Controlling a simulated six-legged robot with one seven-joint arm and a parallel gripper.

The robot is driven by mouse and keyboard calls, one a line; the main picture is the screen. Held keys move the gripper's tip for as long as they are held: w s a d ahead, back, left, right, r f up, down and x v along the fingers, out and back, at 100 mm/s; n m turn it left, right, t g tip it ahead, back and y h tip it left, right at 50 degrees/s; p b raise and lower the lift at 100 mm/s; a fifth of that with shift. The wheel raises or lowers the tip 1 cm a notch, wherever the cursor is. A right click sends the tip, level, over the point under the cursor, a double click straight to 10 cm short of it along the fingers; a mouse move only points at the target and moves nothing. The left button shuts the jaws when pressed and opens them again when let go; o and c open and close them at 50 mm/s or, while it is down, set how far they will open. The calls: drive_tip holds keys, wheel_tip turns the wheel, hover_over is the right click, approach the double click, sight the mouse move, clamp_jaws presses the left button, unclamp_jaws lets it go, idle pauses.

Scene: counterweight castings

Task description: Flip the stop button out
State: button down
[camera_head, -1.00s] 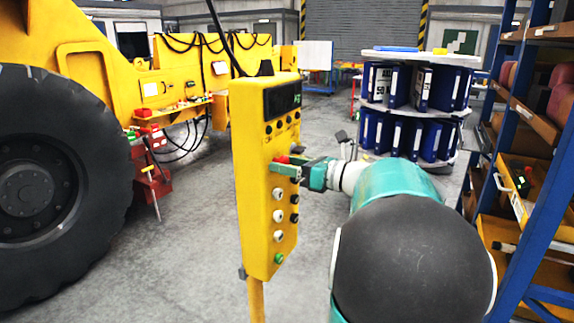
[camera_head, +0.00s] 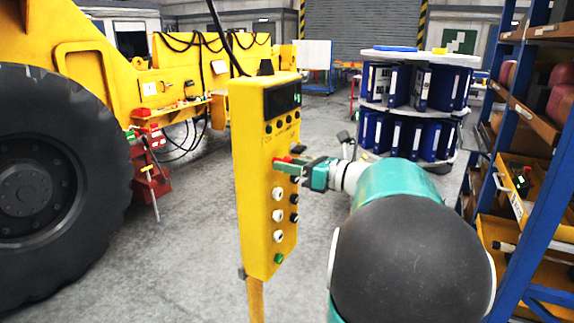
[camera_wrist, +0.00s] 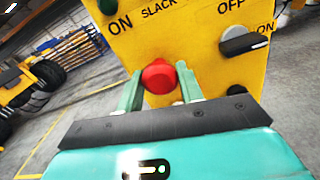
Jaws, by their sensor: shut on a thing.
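The red stop button (camera_wrist: 159,76) sits on the face of a yellow control box (camera_head: 257,205). In the head view only a bit of the red button (camera_head: 284,159) shows above my gripper's fingers. My gripper (camera_head: 288,167) is at the box face, with its fingers on the button. In the wrist view my gripper (camera_wrist: 159,90) has one green finger on each side of the red button, shut on it. The button's rear and its base are partly hidden.
A black selector knob (camera_wrist: 245,43) by an OFF label is right of the button. White buttons (camera_head: 278,215) and a green button (camera_head: 279,258) are below. A blue shelf rack (camera_head: 540,190) stands at right, a big tyre (camera_head: 100,190) at left.

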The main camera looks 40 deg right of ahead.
drive_tip(key=shift+s+d, duration=0.1)
drive_tip(key=shift+s, duration=0.1)
drive_tip(key=c, duration=0.9)
unclamp_jaws()
drive_tip(key=shift+s, duration=0.2)
drive_tip(key=v, duration=1.3)
drive_tip(key=shift+s, duration=0.15)
